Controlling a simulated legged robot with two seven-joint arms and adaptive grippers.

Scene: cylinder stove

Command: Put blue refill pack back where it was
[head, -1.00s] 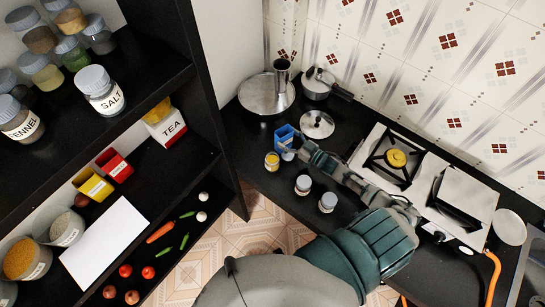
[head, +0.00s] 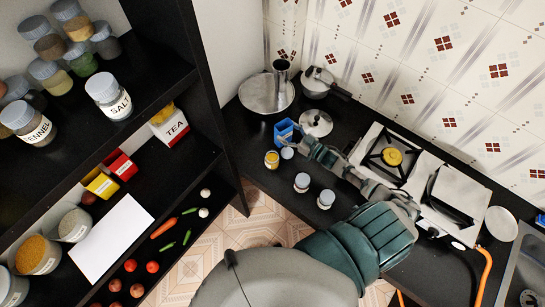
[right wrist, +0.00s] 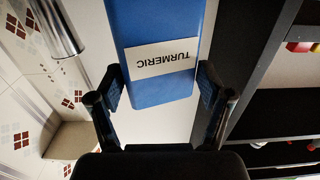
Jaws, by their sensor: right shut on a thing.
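The blue refill pack (head: 284,131) is in my right gripper (head: 300,140), near the jars at the left part of the black counter. In the right wrist view the pack (right wrist: 160,25) is labelled TURMERIC, which reads upside down. The fingers of my right gripper (right wrist: 160,88) are on either side of its near end. I cannot tell whether the pack touches the counter. My left gripper is not in view.
A yellow-filled jar (head: 272,159) and a jar lid (head: 287,153) are close to the pack. Two jars (head: 302,182) stand in front of my arm. A pan (head: 266,94), pot (head: 318,80) and loose lid (head: 316,123) are behind. The stove (head: 391,158) is right; a TEA box (head: 170,124) is on the left shelf.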

